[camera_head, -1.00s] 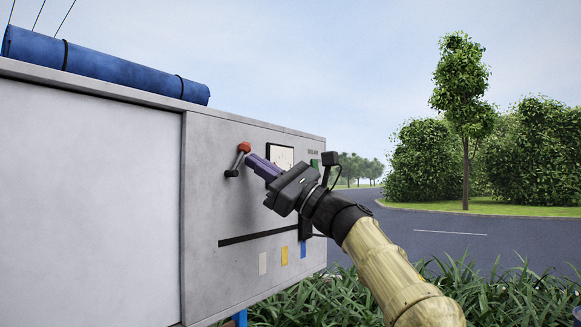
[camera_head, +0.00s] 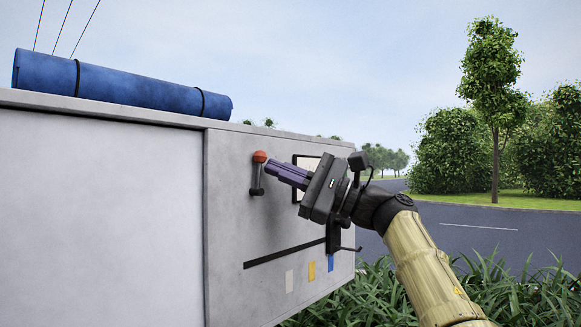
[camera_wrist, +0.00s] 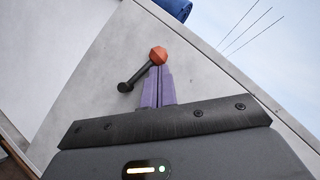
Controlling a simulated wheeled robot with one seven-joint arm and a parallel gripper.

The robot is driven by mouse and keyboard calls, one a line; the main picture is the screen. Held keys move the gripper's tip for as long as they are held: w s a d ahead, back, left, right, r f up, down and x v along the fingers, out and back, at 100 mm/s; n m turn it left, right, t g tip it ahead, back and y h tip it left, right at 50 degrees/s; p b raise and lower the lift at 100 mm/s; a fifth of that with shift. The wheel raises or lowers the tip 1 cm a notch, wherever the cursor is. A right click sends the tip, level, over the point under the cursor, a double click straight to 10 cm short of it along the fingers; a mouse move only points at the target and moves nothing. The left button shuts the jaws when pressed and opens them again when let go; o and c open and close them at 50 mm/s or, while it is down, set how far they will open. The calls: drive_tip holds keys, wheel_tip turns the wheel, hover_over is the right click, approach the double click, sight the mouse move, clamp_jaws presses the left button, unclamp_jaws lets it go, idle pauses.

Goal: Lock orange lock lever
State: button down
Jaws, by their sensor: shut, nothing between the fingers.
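The orange lock lever is a dark arm with an orange-red knob (camera_head: 260,157) on the grey panel of the cart. In the head view the knob is at the top and the dark arm (camera_head: 257,181) hangs down to its pivot. In the wrist view the knob (camera_wrist: 158,56) is just past my fingertips, with the dark arm running to the lower left. My gripper (camera_head: 269,167) has purple fingers, shut with nothing between them. The tips are right beside the knob; I cannot tell whether they touch it.
A gauge (camera_head: 304,170) sits on the panel behind my fingers. A blue roll (camera_head: 125,87) lies on the cart top. Open air is to the right of the panel.

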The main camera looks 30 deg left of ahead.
drive_tip(key=shift+s+a+r, duration=0.1)
drive_tip(key=shift+s+r, duration=0.1)
idle(0.6)
drive_tip(key=w+b+v, duration=0.1)
drive_tip(key=b+v, duration=0.1)
drive_tip(key=v, duration=0.4)
drive_tip(key=w+a+b+v, duration=0.1)
drive_tip(key=b+v, duration=0.2)
drive_tip(key=v, duration=0.4)
drive_tip(key=shift+w+f, duration=0.3)
drive_tip(key=shift+w, duration=0.05)
drive_tip(key=shift+a, duration=0.15)
